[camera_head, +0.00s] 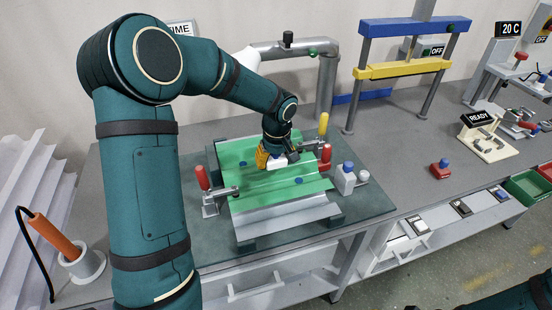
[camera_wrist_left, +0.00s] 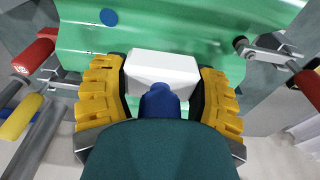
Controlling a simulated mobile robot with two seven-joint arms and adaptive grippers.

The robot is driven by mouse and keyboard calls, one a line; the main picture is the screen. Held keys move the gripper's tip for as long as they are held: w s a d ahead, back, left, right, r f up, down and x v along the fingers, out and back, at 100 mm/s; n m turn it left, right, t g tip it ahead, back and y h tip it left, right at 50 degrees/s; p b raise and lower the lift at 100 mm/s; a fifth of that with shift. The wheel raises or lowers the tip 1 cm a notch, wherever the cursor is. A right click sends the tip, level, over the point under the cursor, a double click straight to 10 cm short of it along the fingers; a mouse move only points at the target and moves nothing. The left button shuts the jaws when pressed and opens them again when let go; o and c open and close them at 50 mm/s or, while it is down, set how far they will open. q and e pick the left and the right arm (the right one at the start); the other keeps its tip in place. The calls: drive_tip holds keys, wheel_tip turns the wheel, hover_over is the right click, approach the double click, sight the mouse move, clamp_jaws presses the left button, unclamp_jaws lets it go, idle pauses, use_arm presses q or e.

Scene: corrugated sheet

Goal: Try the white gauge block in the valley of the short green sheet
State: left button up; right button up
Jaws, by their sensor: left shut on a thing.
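The short green sheet (camera_head: 303,187) lies on a grey metal form on the bench, with blue dots on it. My left gripper (camera_head: 269,158) is over the sheet's back part. In the left wrist view its yellow-padded fingers (camera_wrist_left: 159,92) are shut on the white gauge block (camera_wrist_left: 163,68), which has a blue knob (camera_wrist_left: 160,101). In the head view the block (camera_head: 278,162) shows as a small white patch at the fingers. I cannot tell whether the block touches the sheet. My right gripper is not in view; only part of my right arm shows at the lower right.
Toggle clamps with red handles stand at the left (camera_head: 202,178) and right (camera_head: 325,157) of the sheet, and one with a yellow handle (camera_head: 323,124) behind.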

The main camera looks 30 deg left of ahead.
sight(276, 185)
use_arm(q)
wheel_tip(276, 185, down, 6)
drive_tip(key=b, duration=0.5)
drive_tip(key=shift+f+b, duration=0.2)
drive_tip(key=shift+b, duration=0.1)
drive_tip(key=shift+f+b, duration=0.45)
drive_tip(key=shift+f, duration=0.7)
drive_tip(key=shift+f, duration=0.15)
drive_tip(key=o, duration=1.4)
drive_tip(key=shift+c, duration=0.2)
